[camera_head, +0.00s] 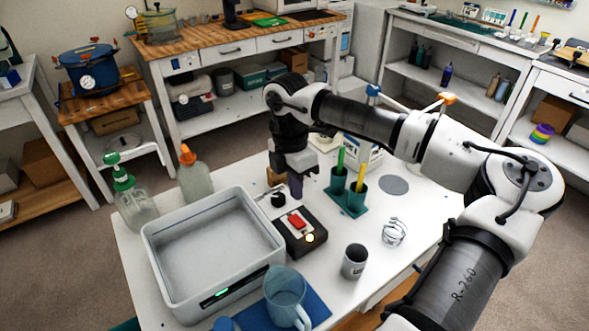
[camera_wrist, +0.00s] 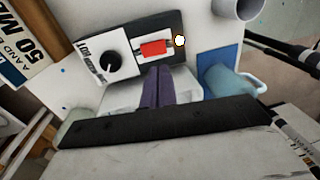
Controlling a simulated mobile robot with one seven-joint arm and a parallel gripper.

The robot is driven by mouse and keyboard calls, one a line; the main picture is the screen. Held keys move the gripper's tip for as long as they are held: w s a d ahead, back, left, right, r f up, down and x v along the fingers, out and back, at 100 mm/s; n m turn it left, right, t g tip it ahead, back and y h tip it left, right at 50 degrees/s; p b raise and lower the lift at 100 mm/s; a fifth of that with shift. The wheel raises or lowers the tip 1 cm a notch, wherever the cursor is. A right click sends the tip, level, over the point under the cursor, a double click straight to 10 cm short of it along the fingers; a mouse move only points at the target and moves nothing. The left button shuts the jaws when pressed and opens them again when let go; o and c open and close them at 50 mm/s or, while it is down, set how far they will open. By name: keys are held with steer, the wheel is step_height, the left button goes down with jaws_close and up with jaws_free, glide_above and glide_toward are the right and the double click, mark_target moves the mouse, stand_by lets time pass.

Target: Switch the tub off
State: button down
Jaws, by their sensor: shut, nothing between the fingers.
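The tub (camera_head: 160,262) is a pale grey open basin on the white table, with a small green lit display on its front. To its right is a black control box (camera_head: 291,244) with a red rocker switch (camera_head: 297,221) and a glowing lamp (camera_head: 310,238). The switch (camera_wrist: 153,48) and lit lamp (camera_wrist: 180,40) also show in the wrist view. A white panel with a black knob (camera_head: 278,199) sits beside the box. My gripper (camera_head: 296,192) is shut and empty, pointing down just behind the switch. Its purple fingers (camera_wrist: 158,82) appear close to the switch; contact cannot be told.
A blue jug (camera_head: 286,292) stands on a blue mat in front of the box.

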mark_target(299, 224)
steer(key=f, duration=0.2)
steer(key=f+p, duration=0.1)
steer(key=f, duration=0.2)
steer(key=s+f+p, duration=0.1)
steer(key=f, duration=0.1)
steer(key=shift+d+f, duration=0.3)
steer(key=shift+f, duration=0.05)
steer(key=f+b, duration=0.1)
steer(key=b, duration=0.2)
steer(key=shift+s+d+f+t+y, duration=0.1)
steer(key=shift+d+f+t+y, duration=0.1)
steer(key=shift+t+y, duration=0.1)
steer(key=shift+s+f+b, duration=0.1)
steer(key=shift+b, duration=0.7)
steer(key=shift+r+p, duration=0.45)
steer(key=shift+f, duration=0.1)
steer(key=shift+a, duration=0.1)
